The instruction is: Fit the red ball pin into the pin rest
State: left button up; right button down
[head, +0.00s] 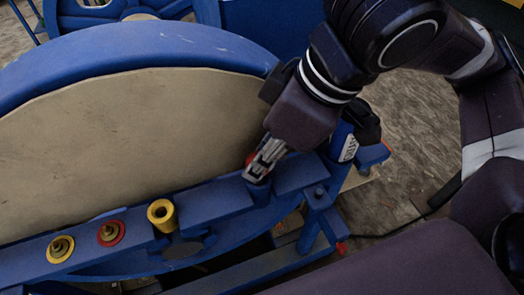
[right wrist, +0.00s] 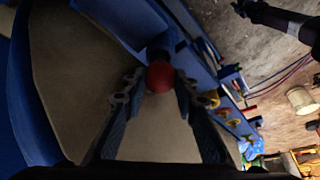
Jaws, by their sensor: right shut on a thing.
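My right gripper (head: 258,172) is over the blue beam in front of the large wheel, its fingers pointing down. It is shut on the red ball pin (right wrist: 160,76), whose round red head shows between the fingertips in the right wrist view. Only a sliver of red shows beside the fingers in the head view. A blue part lies right behind the ball in the wrist view; I cannot tell whether the pin is in it, and I cannot clearly make out the pin rest. A dark arm end (right wrist: 240,8), perhaps my left gripper, is small at the wrist view's top right.
A yellow hollow cylinder (head: 162,214), a red ring (head: 111,232) and a yellow ring (head: 61,248) sit along the blue beam (head: 215,203). The large wheel (head: 130,140) rises behind it. A blue cylinder with a white label (head: 342,142) stands right of the gripper.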

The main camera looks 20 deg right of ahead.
jog(key=shift+f+b, duration=0.3)
jog(key=shift+f, duration=0.55)
jog(key=c, duration=1.5)
grip_release()
jog(key=shift+o, duration=0.2)
jog(key=v, duration=1.2)
